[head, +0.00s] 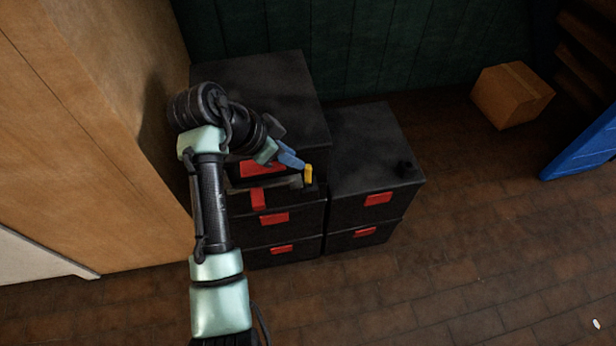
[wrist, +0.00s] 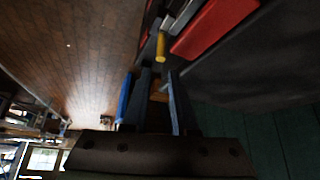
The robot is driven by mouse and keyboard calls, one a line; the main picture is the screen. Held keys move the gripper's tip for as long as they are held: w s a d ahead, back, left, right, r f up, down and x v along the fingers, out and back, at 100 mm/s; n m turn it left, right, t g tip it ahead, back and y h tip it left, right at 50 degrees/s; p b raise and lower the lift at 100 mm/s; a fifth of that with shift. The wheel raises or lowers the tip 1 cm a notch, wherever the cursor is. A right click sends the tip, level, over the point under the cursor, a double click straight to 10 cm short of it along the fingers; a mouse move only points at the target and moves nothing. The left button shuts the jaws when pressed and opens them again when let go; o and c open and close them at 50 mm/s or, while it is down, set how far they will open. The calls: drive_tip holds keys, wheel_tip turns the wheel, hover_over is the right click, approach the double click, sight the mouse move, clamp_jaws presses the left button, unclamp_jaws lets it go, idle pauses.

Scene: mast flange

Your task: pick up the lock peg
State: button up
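The lock peg appears to be the short yellow piece (head: 308,174) at the front of the taller black drawer unit (head: 262,90), by a grey bar across its front. In the wrist view the yellow peg (wrist: 160,47) is just beyond my fingertips, beside a red panel. My gripper (head: 291,160) has blue fingers and comes at the peg from the left in the head view. In the wrist view my gripper (wrist: 157,80) is open, with a visible gap and nothing held between the fingers. Whether a fingertip touches the peg cannot be told.
A wooden panel (head: 100,120) rises at left. A cardboard box (head: 512,95) sits at back right. The brown floor in front is mostly clear.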

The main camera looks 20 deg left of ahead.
sight(308, 167)
drive_tip(key=shift+x, duration=1.05)
drive_tip(key=x, duration=0.1)
drive_tip(key=b+x, duration=0.1)
drive_tip(key=x, duration=0.3)
drive_tip(key=shift+s+a+f, duration=0.2)
drive_tip(key=shift+f, duration=0.15)
drive_tip(key=shift+c, duration=0.3)
clamp_jaws()
